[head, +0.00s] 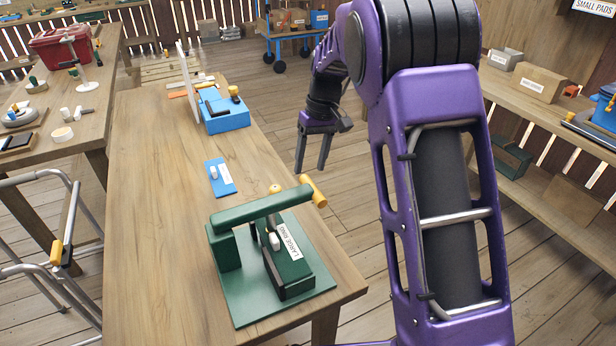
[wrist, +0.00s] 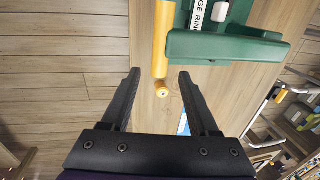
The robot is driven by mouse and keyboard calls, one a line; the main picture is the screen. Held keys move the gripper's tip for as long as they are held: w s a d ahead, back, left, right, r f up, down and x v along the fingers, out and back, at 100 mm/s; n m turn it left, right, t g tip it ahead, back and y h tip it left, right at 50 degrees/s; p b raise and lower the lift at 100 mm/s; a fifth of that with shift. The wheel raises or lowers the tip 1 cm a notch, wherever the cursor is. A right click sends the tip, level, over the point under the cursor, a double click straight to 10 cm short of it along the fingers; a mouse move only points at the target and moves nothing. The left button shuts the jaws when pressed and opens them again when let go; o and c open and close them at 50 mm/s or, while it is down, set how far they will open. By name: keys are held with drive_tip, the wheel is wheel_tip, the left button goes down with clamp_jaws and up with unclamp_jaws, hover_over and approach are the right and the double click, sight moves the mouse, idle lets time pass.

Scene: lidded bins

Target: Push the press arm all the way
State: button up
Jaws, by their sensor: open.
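The green press (head: 240,280) stands near the front end of the wooden table, with a "LARGE RING" label on its block. Its green press arm (head: 262,206) spans above the block, and a yellow handle (head: 313,190) sticks out at its right end. My gripper (head: 311,168) is open and empty, fingers pointing down, beyond the table's right edge and behind the handle. In the wrist view, the yellow handle (wrist: 162,40) lies ahead of the open fingertips, roughly centred between them. The press arm (wrist: 225,47) is to its right. No contact with the handle shows.
A small yellow knob (head: 275,188) shows behind the press arm. A blue plate (head: 228,187) with a label and a blue fixture (head: 225,122) sit farther back on the table (head: 150,240). A shelf (head: 545,120) with boxes stands right.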

sight(307, 178)
drive_tip(key=shift+s+a+f, duration=0.1)
drive_tip(key=shift+a+f, duration=0.1)
drive_tip(key=shift+f, duration=0.85)
drive_tip(key=shift+s+a+f, duration=0.1)
drive_tip(key=shift+a+f, duration=0.05)
drive_tip(key=shift+f, duration=0.85)
drive_tip(key=shift+w, duration=0.1)
clamp_jaws()
